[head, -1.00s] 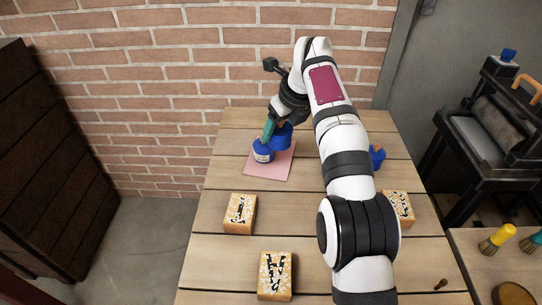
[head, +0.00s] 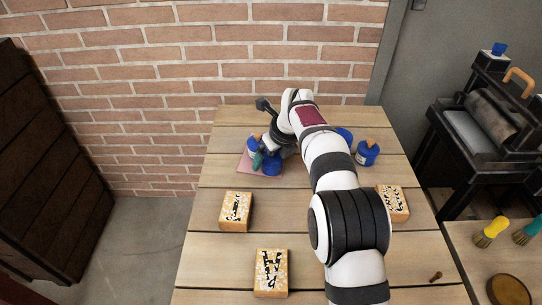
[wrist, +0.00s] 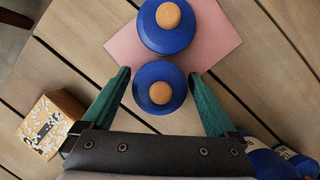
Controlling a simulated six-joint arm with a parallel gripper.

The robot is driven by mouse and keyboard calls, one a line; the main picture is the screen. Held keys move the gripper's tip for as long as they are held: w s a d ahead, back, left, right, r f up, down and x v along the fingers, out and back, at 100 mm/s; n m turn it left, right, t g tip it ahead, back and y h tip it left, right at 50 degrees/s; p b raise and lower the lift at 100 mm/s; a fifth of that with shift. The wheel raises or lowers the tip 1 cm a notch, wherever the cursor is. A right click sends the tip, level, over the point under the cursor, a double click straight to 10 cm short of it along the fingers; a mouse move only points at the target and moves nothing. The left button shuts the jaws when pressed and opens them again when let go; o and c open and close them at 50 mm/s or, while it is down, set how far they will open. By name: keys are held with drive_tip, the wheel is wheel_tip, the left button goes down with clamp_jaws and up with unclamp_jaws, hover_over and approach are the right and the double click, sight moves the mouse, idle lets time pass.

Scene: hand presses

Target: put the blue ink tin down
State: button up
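A blue ink tin (wrist: 160,88) with a round orange knob is between the green fingers of my gripper (wrist: 160,74). In the head view this tin (head: 271,167) is over the near right part of a pink mat (head: 242,167), and my gripper (head: 259,160) is partly hidden by my arm. I cannot tell if the tin's base touches the mat. A second blue tin (wrist: 168,40) with an orange knob stands on the mat, just beyond the first; it also shows in the head view (head: 251,146).
Two more blue tins stand right of my arm, one with an orange top (head: 367,154), one partly hidden (head: 344,133). Patterned blocks (head: 236,211) (head: 271,272) (head: 393,203) lie on the wooden table (head: 215,275). A black press (head: 480,130) stands at the right.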

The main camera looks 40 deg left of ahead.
drive_tip(key=w+v, duration=0.1)
drive_tip(key=v, duration=1.1)
drive_tip(key=s+d+r+n+h, duration=0.1)
drive_tip(key=d+r+n, duration=0.15)
drive_tip(key=d, duration=0.85)
drive_tip(key=s+d+r+n+h, duration=0.1)
drive_tip(key=d+n, duration=0.2)
drive_tip(key=d, duration=0.9)
drive_tip(key=s+d+f+n, duration=0.4)
drive_tip(key=s+d, duration=0.5)
drive_tip(key=s, duration=0.1)
drive_tip(key=s+d+f+n+g, duration=0.1)
drive_tip(key=s+d+f+n, duration=0.3)
drive_tip(key=s+d, duration=0.6)
drive_tip(key=shift+s+n+h, duration=0.4)
drive_tip(key=shift+s+n, duration=0.05)
drive_tip(key=shift+f, duration=0.1)
idle(2.0)
